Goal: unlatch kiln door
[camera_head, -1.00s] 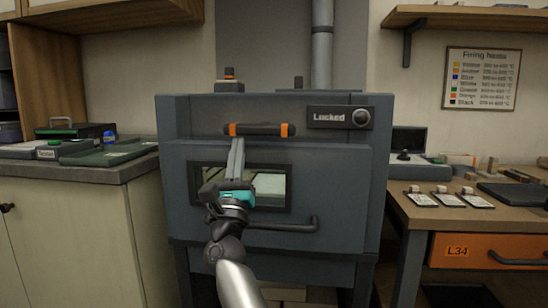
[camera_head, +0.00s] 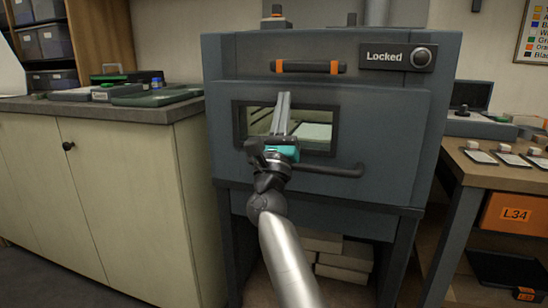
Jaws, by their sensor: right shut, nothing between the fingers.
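The grey kiln (camera_head: 408,130) stands ahead with its door closed and a window in the door. A black bar latch with orange ends (camera_head: 307,67) lies level near the top of the door. A plate (camera_head: 385,56) right of it reads "Locked" and carries a round knob (camera_head: 421,57). My right gripper (camera_head: 284,97) is shut and empty. It points up in front of the window, its fingertips below the latch and apart from it in the picture. A dark door handle (camera_head: 335,170) runs below the window, partly behind my gripper. My left gripper is not in view.
A cabinet with a dark counter (camera_head: 150,115) stands left of the kiln, holding trays and a green case (camera_head: 157,97). A wooden bench (camera_head: 500,175) with small tiles stands to the right. Blocks (camera_head: 345,262) are stacked under the kiln.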

